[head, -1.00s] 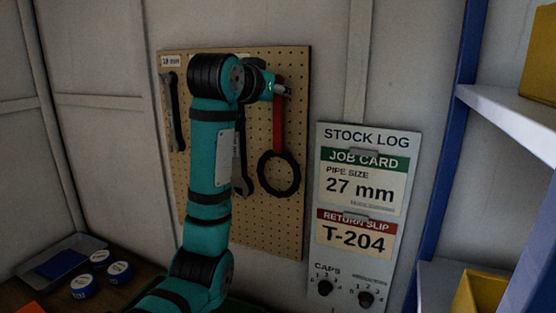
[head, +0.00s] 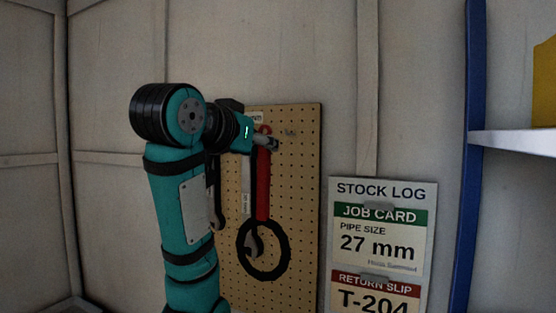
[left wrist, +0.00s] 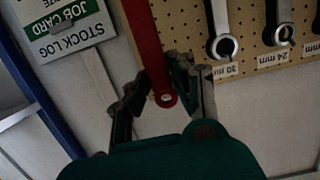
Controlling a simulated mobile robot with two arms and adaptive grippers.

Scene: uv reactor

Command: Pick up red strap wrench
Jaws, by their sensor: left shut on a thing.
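The red strap wrench has a red handle (head: 263,185) and a black strap loop (head: 263,250) that hangs below it. My left gripper (head: 267,143) is shut on the upper end of the handle. In the left wrist view, the red handle (left wrist: 148,45) runs between the fingers of my left gripper (left wrist: 163,84), with its holed end near them. The wrench hangs about upright in front of the pegboard (head: 300,200) and overlaps a grey wrench (head: 247,200) behind it. The exact gap to the board cannot be told. My right gripper is not in view.
Other grey wrenches hang on the pegboard; the left wrist view shows one by the 24 mm label (left wrist: 281,25). A stock log board (head: 385,190) is on the wall to the right. A blue post (head: 472,160) and white shelf (head: 515,142) stand further right.

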